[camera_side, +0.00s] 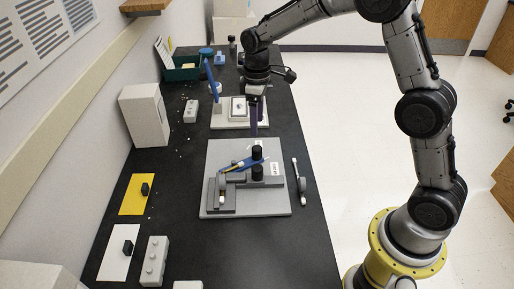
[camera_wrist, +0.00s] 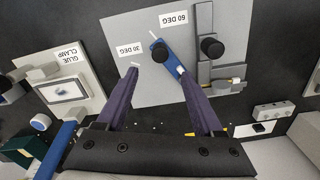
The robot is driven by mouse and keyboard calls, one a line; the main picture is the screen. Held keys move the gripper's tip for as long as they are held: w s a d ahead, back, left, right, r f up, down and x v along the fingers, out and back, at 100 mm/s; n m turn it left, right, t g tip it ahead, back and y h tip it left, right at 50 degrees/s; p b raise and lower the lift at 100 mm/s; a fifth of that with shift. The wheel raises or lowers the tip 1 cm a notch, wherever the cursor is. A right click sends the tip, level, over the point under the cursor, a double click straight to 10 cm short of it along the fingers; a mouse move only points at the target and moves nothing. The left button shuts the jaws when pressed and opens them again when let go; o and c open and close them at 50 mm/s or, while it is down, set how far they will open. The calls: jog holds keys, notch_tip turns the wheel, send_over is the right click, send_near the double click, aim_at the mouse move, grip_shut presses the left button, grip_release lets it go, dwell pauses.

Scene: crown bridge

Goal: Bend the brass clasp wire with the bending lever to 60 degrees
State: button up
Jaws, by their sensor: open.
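The bending jig is a grey plate (camera_side: 222,150) with a blue lever (camera_side: 234,167), two black knobs (camera_side: 257,173) and a grey block. In the wrist view the lever (camera_wrist: 163,48) lies slanted between the "30 DEG" label (camera_wrist: 130,49) and the "60 DEG" label (camera_wrist: 173,18). A small brass-coloured piece (camera_wrist: 237,83), perhaps the clasp wire, shows at the grey block; its bend cannot be told. My gripper (camera_side: 254,133) points down above the plate's far part. Its purple fingers (camera_wrist: 157,72) are apart and empty; the right fingertip appears close to the lever's lower end.
A glue clamp station (camera_side: 228,124) with its own raised blue handle (camera_side: 211,75) stands behind the jig. A white box (camera_side: 145,115) and a yellow pad (camera_side: 137,194) lie to the left. A slim tool (camera_side: 296,178) lies right of the plate, near the table edge.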

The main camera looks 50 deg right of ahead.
aim_at(257, 148)
notch_tip(257, 148, down, 11)
jog(key=shift+r, duration=0.15)
dwell(0.4)
grip_shut()
jog(key=shift+r, duration=0.1)
dwell(1.1)
